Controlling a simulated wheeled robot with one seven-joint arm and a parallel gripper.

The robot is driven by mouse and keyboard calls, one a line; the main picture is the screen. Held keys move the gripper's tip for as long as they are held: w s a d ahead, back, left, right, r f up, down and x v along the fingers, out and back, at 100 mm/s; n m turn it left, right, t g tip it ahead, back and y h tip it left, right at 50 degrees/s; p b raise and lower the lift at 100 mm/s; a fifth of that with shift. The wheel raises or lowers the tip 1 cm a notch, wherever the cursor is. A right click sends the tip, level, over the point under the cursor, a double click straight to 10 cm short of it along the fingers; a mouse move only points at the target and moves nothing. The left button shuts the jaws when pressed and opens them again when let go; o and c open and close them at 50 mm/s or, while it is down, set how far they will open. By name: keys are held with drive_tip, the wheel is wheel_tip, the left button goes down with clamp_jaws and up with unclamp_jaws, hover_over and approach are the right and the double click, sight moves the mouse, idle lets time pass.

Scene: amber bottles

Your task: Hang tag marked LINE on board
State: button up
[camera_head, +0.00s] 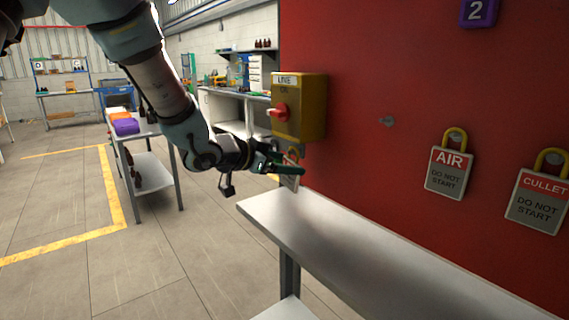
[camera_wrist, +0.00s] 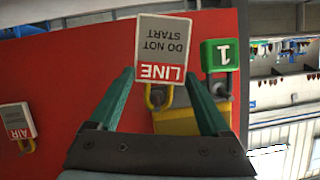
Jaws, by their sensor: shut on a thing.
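The LINE tag (camera_wrist: 163,48), grey with a red band and a yellow shackle, is held between the green fingers of my gripper (camera_wrist: 160,76); the wrist view shows its lettering upside down. In the head view my gripper (camera_head: 288,168) is in front of the board's left edge, below the yellow switch box (camera_head: 314,108), and the tag (camera_head: 291,180) is partly hidden by the fingers. The red board (camera_head: 370,60) has a bare grey peg (camera_head: 387,121). The AIR tag (camera_head: 448,172) and CULLET tag (camera_head: 538,202) hang to its right.
A grey shelf (camera_head: 330,235) runs along the board below the tags and is clear. The switch box juts out with a red knob (camera_head: 277,112). A cart (camera_head: 152,170) stands left.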

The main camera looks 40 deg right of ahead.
idle(0.3)
drive_tip(key=o, duration=1.2)
drive_tip(key=shift+c, duration=0.2)
drive_tip(key=shift+a, duration=0.1)
drive_tip(key=b+v, duration=0.1)
drive_tip(key=v, duration=1)
drive_tip(key=w+a+f+n+t+y, duration=0.45)
drive_tip(key=w+a, duration=0.25)
drive_tip(key=a, duration=0.3)
drive_tip(key=w+a+f+n+t+y, duration=0.3)
drive_tip(key=w+a+n, duration=0.2)
drive_tip(key=w+a, duration=0.35)
drive_tip(key=s+a+f+n+g+y, duration=0.1)
drive_tip(key=s+a+f+n+y, duration=0.15)
drive_tip(key=a, duration=0.55)
drive_tip(key=s+a+f+n+g+y, duration=0.2)
drive_tip(key=a+f+n+y, duration=0.1)
drive_tip(key=a, duration=0.5)
drive_tip(key=s+a+f+n+g, duration=0.2)
drive_tip(key=s+a+n+g, duration=0.1)
drive_tip(key=s+a, duration=0.3)
drive_tip(key=shift+s+f+n, duration=0.25)
drive_tip(key=shift+s+n, duration=0.25)
drive_tip(key=shift+s, duration=0.2)
